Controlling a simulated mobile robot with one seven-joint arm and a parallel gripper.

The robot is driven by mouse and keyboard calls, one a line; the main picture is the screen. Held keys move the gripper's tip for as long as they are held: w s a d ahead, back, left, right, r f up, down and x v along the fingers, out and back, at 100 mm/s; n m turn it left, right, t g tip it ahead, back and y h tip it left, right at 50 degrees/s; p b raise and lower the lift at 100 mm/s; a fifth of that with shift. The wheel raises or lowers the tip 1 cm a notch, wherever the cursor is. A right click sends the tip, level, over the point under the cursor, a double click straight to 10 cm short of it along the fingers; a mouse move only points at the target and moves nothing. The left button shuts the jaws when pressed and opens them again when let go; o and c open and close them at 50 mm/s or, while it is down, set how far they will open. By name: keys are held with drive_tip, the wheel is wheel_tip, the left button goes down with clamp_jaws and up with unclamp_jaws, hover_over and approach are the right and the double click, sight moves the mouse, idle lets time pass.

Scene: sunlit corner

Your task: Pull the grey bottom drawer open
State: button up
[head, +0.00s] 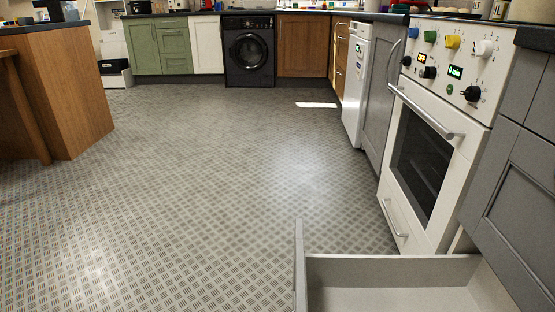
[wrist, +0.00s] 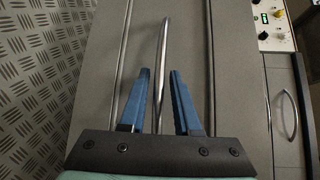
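The grey bottom drawer (head: 390,271) stands pulled out at the lower right of the head view, with its pale inside showing and its front standing out over the floor. Its near part is cut off by the picture edge. In the wrist view a grey front panel (wrist: 190,45) fills the middle, with a slim metal bar handle (wrist: 165,38) on it. My gripper (wrist: 159,71) has its two blue fingers apart, one on each side of the handle. Gaps show between the fingers and the bar. My gripper is out of sight in the head view.
A white oven (head: 425,150) with a low drawer beneath stands just beyond the open drawer. Grey cabinets (head: 515,190) rise at the right. The patterned floor (head: 200,200) is clear in the middle. A wooden-sided unit (head: 65,90) stands at left.

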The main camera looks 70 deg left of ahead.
drive_tip(key=p+v, duration=0.4)
drive_tip(key=v, duration=0.9)
